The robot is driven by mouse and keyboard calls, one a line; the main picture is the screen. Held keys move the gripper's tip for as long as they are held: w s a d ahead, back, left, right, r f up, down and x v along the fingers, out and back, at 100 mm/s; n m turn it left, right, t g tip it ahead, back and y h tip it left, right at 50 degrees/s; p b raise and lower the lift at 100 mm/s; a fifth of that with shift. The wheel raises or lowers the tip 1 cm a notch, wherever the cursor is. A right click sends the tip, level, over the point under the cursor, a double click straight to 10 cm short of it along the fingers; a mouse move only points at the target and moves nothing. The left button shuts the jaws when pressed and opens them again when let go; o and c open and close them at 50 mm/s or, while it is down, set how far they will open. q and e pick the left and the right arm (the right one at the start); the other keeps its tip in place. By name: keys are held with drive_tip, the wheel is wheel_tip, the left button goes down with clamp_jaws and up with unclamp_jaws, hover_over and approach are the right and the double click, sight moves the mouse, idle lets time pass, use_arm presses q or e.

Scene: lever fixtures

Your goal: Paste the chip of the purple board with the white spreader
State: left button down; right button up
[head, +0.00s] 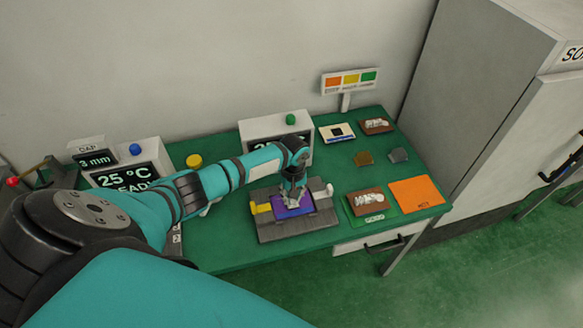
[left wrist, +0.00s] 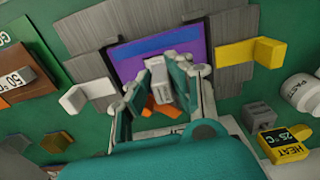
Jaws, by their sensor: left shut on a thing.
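The purple board (head: 302,207) lies in the grey fixture (head: 290,231) on the green table. It also shows in the left wrist view (left wrist: 195,42), with a blue band along it. My left gripper (head: 292,196) is over the board, pointing down. In the left wrist view my left gripper (left wrist: 160,95) is shut on a small whitish block, apparently the white spreader (left wrist: 159,78). Small orange patches (left wrist: 160,107) show between the fingers. I cannot make out the chip or whether the spreader touches the board. My right gripper is not in view.
A yellow lever (left wrist: 250,51) and a white lever (left wrist: 87,96) flank the board. A white paste bottle (left wrist: 302,92) stands beyond the yellow lever. An orange mat (head: 417,192) and a brown block (head: 366,202) lie to the right. A display box (head: 262,128) stands behind.

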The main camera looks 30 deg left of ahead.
use_arm(q)
drive_tip(key=shift+r+p, duration=0.3)
drive_tip(key=shift+r, duration=4.25)
drive_tip(key=s+d+r+m+b, duration=0.3)
drive_tip(key=d+r+m+b, duration=0.2)
drive_tip(key=d+b, duration=0.45)
drive_tip(key=s+d+r+m+b, duration=0.1)
drive_tip(key=s+d+m+b, duration=0.2)
drive_tip(key=s, duration=0.8)
drive_tip(key=shift+s+r+m+b, duration=0.15)
drive_tip(key=shift+r+m+b, duration=0.15)
drive_tip(key=shift+m+b, duration=0.75)
